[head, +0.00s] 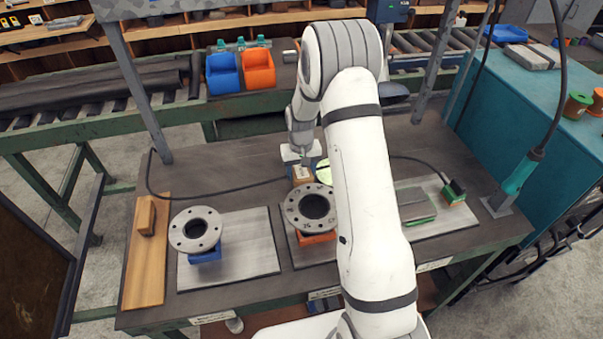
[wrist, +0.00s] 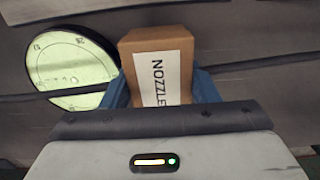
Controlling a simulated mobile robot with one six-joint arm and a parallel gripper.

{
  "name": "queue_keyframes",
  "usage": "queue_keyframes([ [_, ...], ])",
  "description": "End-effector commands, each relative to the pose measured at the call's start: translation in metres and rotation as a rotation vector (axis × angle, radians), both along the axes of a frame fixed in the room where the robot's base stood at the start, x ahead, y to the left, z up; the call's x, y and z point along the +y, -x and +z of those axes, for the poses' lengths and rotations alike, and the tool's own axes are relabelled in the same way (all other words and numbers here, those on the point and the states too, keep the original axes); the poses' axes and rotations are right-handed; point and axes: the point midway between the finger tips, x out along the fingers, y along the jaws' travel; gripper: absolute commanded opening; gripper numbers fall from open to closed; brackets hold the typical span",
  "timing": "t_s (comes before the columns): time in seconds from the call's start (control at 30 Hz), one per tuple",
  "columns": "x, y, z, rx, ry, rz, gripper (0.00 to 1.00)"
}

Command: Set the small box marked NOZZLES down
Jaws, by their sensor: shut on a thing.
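The small brown box marked NOZZLES (wrist: 157,45) sits between the blue fingers of my gripper (wrist: 160,88) in the wrist view. Its white label faces the camera, with the last letter partly cut off by the gripper body. In the head view the box (head: 300,176) shows under my gripper (head: 300,163), just behind the middle grey flange. I cannot tell whether its underside touches the bench (head: 240,160). My arm hides part of the area to its right.
A pale green dial (wrist: 72,68) lies close beside the box. A black cable (head: 215,196) runs across the bench there. A grey flange (head: 311,208) on an orange support and another (head: 195,230) on a blue support stand in front. Bare bench lies left of the box.

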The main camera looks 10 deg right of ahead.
Motion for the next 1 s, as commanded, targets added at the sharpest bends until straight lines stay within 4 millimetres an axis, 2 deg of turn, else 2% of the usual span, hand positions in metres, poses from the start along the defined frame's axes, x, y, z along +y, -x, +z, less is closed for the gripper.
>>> queue_keyframes([
  [0.13,0.001,0.000,-0.016,0.001,0.000,0.001,0.23],
  [0.47,0.001,0.000,-0.021,-0.001,0.000,0.002,0.23],
  [0.5,0.001,0.000,-0.021,0.000,0.000,0.002,0.56],
  [0.6,0.001,0.000,-0.020,0.000,0.000,0.002,0.63],
  [0.83,0.002,0.000,-0.019,0.000,0.000,0.003,0.63],
  [1.0,0.002,-0.001,-0.009,-0.003,0.000,0.003,0.63],
])
